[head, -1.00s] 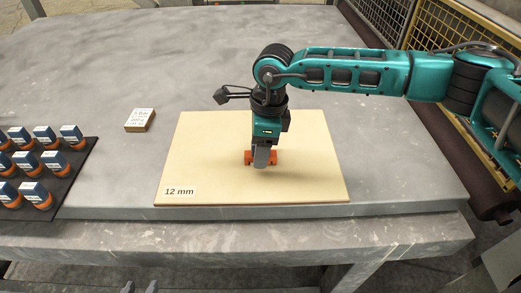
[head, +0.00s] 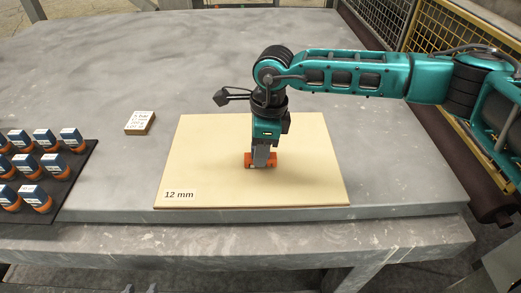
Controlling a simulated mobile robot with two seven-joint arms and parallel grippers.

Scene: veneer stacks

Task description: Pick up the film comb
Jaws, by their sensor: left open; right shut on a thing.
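The film comb appears to be the small orange piece (head: 250,161) on the cream panel (head: 210,150) marked 12 mm, in the middle of the head view. My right gripper (head: 261,163) points straight down and is shut on this orange piece, its grey fingers hiding the middle of it. I cannot tell whether the piece touches the panel or is just above it. Only the dark fingertips of my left gripper (head: 140,289) show at the bottom edge, apart and empty, far from the panel.
A dark mat (head: 75,185) with several blue-and-orange blocks (head: 72,139) lies at the left. A small labelled block (head: 140,123) stands behind the panel's left side. The grey table (head: 150,60) is clear at the back. A yellow mesh fence (head: 440,45) stands at the right.

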